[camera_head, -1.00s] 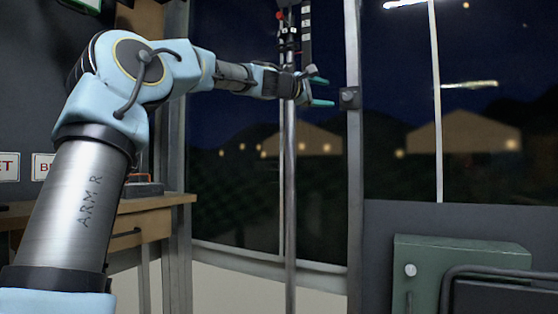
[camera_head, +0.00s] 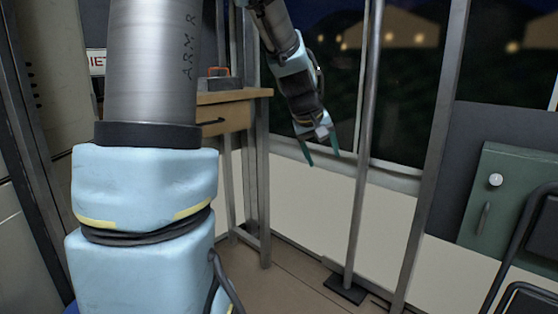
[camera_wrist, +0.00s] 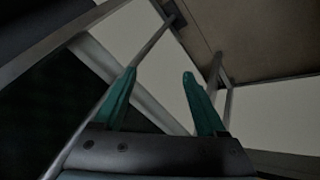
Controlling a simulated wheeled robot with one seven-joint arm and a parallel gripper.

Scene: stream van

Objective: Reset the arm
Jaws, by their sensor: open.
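My arm (camera_head: 152,60) fills the left of the head view, with its upper part out of frame. Its forearm comes down from the top middle. My gripper (camera_head: 323,157) hangs at the forearm's end, pointing down, in front of the window sill. Its two teal fingers are apart with nothing between them. In the wrist view my gripper (camera_wrist: 160,95) is also open and empty, and past it are a pale wall, a pole and brown floor.
A thin upright pole (camera_head: 362,170) on a dark foot stands just right of my gripper. A wooden desk (camera_head: 236,112) is behind my arm. A green cabinet (camera_head: 510,200) and a dark chair frame (camera_head: 515,262) are at the right. Bare floor (camera_head: 285,285) lies below.

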